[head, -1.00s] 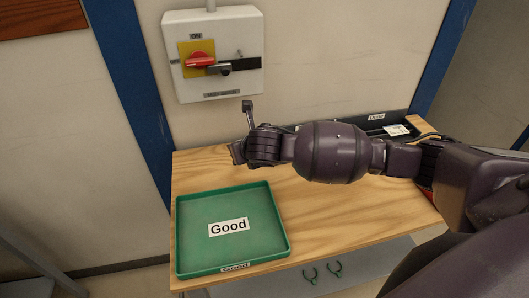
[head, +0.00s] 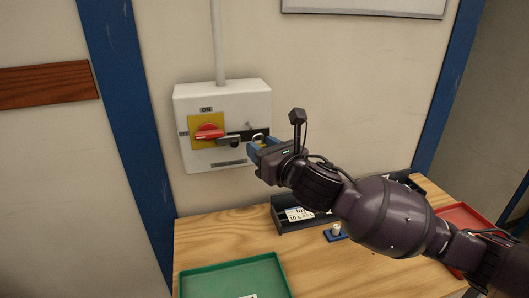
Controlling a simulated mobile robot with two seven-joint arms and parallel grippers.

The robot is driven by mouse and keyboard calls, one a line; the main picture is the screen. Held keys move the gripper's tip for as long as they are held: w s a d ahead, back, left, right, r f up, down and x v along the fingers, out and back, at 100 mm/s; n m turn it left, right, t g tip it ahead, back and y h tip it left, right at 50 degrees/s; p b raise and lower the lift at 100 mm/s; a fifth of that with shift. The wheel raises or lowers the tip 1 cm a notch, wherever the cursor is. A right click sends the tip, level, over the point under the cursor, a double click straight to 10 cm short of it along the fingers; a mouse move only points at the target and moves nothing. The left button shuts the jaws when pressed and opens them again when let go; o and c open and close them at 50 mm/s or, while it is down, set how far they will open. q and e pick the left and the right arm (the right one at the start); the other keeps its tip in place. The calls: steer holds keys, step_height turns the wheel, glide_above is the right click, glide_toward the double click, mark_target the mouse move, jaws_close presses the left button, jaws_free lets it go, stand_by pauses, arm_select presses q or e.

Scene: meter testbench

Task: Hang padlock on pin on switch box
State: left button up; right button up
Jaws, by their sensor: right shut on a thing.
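The white switch box (head: 222,98) hangs on the wall, with a red handle (head: 208,132) on a yellow plate and an "ON" label above it. To the right of the handle is a dark bar, with a small pin (head: 248,126) just above it. My right gripper (head: 262,153) is at the box's lower right, shut on the padlock (head: 259,138). The padlock's pale shackle points up, near the dark bar and below the pin. Its body is mostly hidden by the fingers, and I cannot tell whether it touches the box. My left gripper is not in view.
A wooden bench (head: 225,230) stands below, with a green tray (head: 232,274) at the front left and a red tray (head: 466,216) at the right. A dark bin (head: 288,220) and a small blue item (head: 336,232) sit behind my right arm.

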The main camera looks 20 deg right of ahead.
steer(key=shift+w, duration=0.15)
steer(key=b, duration=0.3)
glide_toward(246, 129)
steer(key=shift+w+a, duration=1.15)
steer(key=shift+w, duration=0.45)
steer(key=shift+w+r+b, duration=0.2)
steer(key=shift+w+b, duration=0.4)
steer(key=shift+w, duration=0.1)
steer(key=shift+w+r, duration=0.1)
steer(key=shift+w, duration=0.5)
steer(key=shift+w+f+p, duration=0.1)
steer(key=shift+f+p, duration=0.1)
steer(key=shift+p, duration=0.3)
